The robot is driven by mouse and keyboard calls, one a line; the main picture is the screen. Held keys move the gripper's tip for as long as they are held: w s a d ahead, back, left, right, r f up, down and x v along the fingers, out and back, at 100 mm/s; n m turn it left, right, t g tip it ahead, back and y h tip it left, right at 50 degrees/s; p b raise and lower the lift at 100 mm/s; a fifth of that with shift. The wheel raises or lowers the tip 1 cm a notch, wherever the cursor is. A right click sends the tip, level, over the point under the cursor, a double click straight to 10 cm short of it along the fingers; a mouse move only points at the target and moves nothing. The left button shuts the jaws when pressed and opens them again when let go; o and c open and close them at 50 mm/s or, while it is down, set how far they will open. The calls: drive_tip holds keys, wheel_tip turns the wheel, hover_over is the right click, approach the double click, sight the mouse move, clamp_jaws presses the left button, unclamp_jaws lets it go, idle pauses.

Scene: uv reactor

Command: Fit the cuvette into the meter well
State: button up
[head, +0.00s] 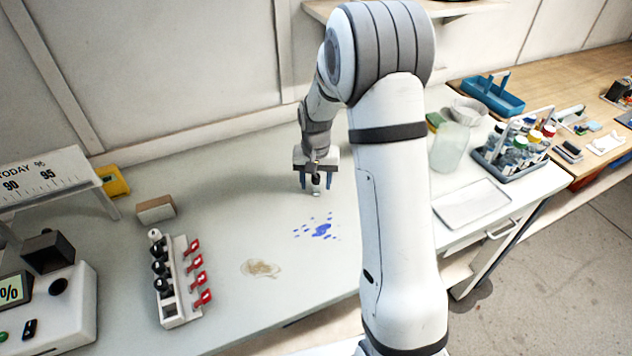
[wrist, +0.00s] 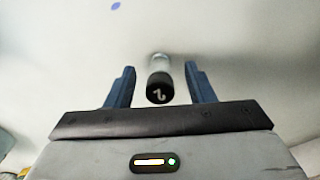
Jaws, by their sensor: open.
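The cuvette (head: 316,187) is a small clear vial with a black cap, standing on the bench toward the back. In the wrist view its cap (wrist: 160,88) carries a white mark like a 2. My gripper (head: 315,183) is over it, pointing down. In the wrist view the blue fingers of my gripper (wrist: 160,72) are open on either side of the vial, with a gap at each side. The meter (head: 63,315) is a white box at the lower left with a % display. A dark round opening (head: 59,286) on its top looks like the well, beside a raised black lid (head: 48,251).
A white rack (head: 180,312) with black-capped vials and red clips stands right of the meter. A cardboard box (head: 155,209) sits behind it. Blue spots (head: 320,230) and a brown stain (head: 260,268) mark the bench. A bottle carrier (head: 512,165) and glass jar (head: 449,147) stand at right.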

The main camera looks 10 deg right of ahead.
drive_tip(key=shift+f, duration=0.75)
drive_tip(key=shift+c, duration=0.4)
clamp_jaws()
